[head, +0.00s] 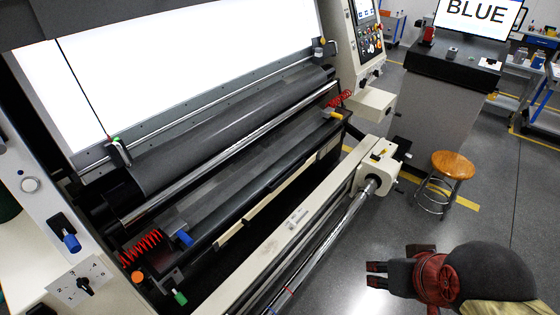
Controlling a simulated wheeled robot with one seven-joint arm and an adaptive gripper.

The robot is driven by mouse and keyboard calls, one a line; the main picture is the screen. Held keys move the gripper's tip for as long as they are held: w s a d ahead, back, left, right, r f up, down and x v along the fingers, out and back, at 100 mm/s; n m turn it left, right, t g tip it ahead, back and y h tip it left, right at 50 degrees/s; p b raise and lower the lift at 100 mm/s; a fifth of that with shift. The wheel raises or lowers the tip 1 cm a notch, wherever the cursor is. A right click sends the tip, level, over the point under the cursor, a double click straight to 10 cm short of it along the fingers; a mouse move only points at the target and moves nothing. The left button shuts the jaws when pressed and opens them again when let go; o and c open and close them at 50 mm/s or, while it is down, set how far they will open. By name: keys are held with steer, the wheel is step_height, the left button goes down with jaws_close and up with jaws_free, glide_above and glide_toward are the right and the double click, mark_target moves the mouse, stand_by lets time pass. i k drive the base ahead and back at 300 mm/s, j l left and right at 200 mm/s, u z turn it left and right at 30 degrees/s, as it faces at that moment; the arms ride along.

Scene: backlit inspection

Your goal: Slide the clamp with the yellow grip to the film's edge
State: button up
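A small clamp with a yellowish grip (322,42) sits at the right end of the rail (215,108) under the bright white panel. A second clamp with a green top (118,152) sits near the rail's left end. A thin dark line (84,88) slants down the panel to this left clamp; it looks like the film's edge, though the clear film is hard to tell from the panel. My gripper (372,275) is at the lower right, over the floor, far from both clamps. Its two dark fingers point left, with a gap between them and nothing visible in it.
Below the rail lie dark rollers (220,128) and a bar with a yellow handle (335,114) and a blue handle (185,238). A cream beam (300,218) crosses in front. A stool (453,165) and a monitor reading "BLUE" (478,14) stand right. Floor around my gripper is clear.

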mark_target(329, 111)
steer(key=i+l+u, duration=0.35)
steer(key=i+l, duration=0.5)
steer(key=i, duration=0.35)
steer(key=i+l+u, duration=0.35)
steer(key=i+l, duration=0.7)
steer(key=l, duration=0.15)
